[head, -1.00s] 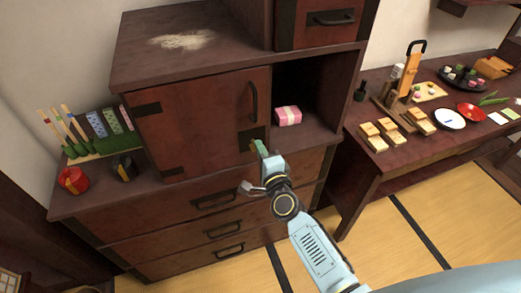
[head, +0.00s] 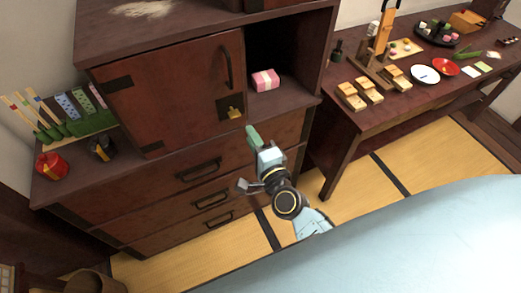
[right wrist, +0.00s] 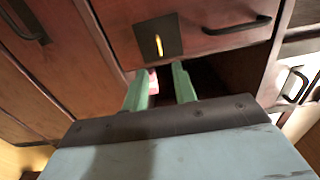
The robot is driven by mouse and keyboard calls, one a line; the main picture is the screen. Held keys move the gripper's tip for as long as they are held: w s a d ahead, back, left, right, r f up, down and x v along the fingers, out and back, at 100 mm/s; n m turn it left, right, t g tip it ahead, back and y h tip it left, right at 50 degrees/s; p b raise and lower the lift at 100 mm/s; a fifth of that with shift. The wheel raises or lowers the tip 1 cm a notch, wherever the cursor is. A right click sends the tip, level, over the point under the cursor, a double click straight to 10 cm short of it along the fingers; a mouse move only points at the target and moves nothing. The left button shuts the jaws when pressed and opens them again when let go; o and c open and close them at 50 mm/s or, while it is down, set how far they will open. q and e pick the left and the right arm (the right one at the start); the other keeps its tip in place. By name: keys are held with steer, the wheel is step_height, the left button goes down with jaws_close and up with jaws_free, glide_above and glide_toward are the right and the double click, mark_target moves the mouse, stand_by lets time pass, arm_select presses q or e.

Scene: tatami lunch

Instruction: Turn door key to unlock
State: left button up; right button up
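The brass key (head: 235,114) sits in a dark lock plate (head: 224,104) at the lower right corner of the reddish-brown cabinet door (head: 175,85). The door is closed. In the right wrist view the key (right wrist: 158,45) stands out as a thin yellow bar on the plate (right wrist: 146,30), beyond the fingertips. My right gripper (head: 251,133) is just below and right of the key in the head view, apart from it. Its green fingers (right wrist: 160,76) are spread with nothing held between them. My left gripper is not in view.
A pink box (head: 265,79) sits in the open compartment right of the door. Drawers with dark handles (head: 198,169) lie below. A side table (head: 375,112) with food stands at right.

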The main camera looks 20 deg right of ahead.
steer(key=shift+s, duration=2.35)
steer(key=s+f+n+g+y, duration=0.1)
steer(key=s+f+n+g, duration=0.3)
steer(key=f, duration=0.6)
steer(key=s+f+n+g, duration=0.2)
steer(key=s+f+n, duration=0.25)
steer(key=f, duration=0.55)
steer(key=s+f+n+g+y, duration=0.1)
steer(key=s+f+n+g, duration=0.3)
steer(key=f, duration=0.6)
steer(key=s+d+f+n+g+h, duration=0.1)
steer(key=s+f, duration=0.3)
steer(key=s, duration=0.4)
steer(key=s+d+f+n+g, duration=0.3)
steer(key=s+d+f+n, duration=0.1)
steer(key=s, duration=0.3)
steer(key=s+d+f+n+g+h, duration=0.1)
steer(key=s+d+f+n+g, duration=0.2)
steer(key=s+f, duration=0.2)
steer(key=s, duration=0.3)
steer(key=shift+s+d+h, duration=0.15)
steer(key=shift+s+h, duration=0.15)
steer(key=shift+s, duration=0.05)
steer(key=shift+o, duration=0.2)
